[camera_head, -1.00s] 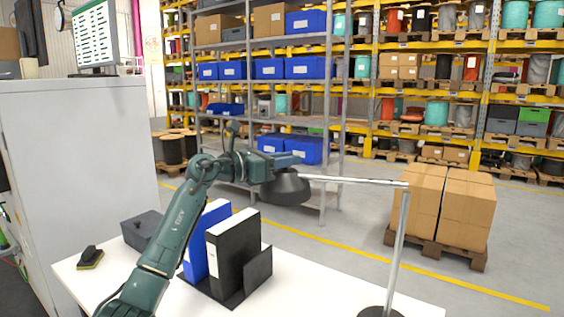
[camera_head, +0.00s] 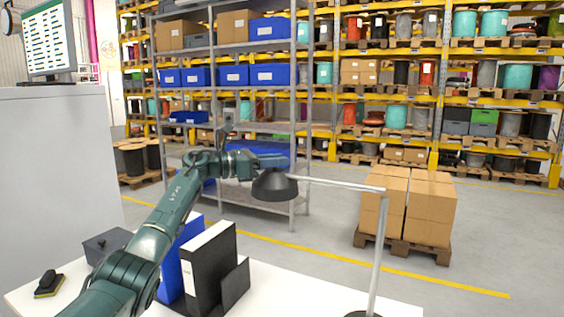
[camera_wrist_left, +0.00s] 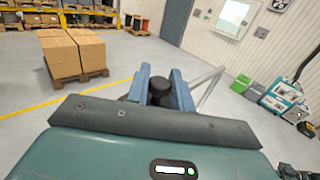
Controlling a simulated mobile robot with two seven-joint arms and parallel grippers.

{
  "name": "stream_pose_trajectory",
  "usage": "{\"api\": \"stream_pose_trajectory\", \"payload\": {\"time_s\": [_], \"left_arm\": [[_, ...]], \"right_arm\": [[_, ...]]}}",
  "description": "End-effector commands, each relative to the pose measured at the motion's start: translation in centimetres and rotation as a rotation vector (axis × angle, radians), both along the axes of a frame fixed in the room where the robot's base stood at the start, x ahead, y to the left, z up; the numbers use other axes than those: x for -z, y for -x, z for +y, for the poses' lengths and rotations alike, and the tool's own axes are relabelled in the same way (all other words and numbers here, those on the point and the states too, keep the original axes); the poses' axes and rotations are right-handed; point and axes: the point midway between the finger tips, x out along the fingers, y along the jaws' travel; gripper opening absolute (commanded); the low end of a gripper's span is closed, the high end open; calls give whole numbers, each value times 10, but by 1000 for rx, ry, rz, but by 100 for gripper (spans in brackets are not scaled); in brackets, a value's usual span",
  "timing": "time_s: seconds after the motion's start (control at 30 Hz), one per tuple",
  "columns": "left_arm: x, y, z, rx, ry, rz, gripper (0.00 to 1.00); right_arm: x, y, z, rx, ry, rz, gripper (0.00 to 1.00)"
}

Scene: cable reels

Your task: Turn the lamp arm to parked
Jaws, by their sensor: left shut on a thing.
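The lamp has a thin silver arm (camera_head: 335,186) that runs left from the top of an upright silver post (camera_head: 378,252). The post's dark round base (camera_head: 363,314) stands near the table's right end. A dark shade (camera_head: 274,185) hangs at the left end of the arm. My left gripper (camera_head: 280,162) is at the shade's top, shut on it. In the left wrist view, the fingers of my left gripper (camera_wrist_left: 161,90) close on the dark knob-like top of the lamp shade (camera_wrist_left: 157,88). My right gripper is in neither view.
Blue and black binders (camera_head: 210,262) stand in a holder on the white table (camera_head: 285,290). A dark box (camera_head: 106,245) and a brush-like block (camera_head: 48,284) lie to the left. Grey shelving (camera_head: 213,110) and a carton pallet (camera_head: 408,210) stand beyond on the floor.

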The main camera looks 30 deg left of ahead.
Motion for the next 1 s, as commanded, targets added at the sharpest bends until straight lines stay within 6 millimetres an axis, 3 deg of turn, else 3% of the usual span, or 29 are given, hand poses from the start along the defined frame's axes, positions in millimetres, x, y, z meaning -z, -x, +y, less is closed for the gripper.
{"api": "stream_pose_trajectory", "payload": {"time_s": [0.63, 0.67, 0.87, 1.0], "left_arm": [[-2, -2, 9, 7, 1, -4, 0], [-2, -2, 9, 7, 1, -4, 24], [-1, -1, 9, 10, 0, -3, 41], [-1, -1, 8, 12, 0, -1, 41]], "right_arm": [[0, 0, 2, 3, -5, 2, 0], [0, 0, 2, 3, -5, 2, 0], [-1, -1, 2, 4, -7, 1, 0], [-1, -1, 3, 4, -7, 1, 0]]}}
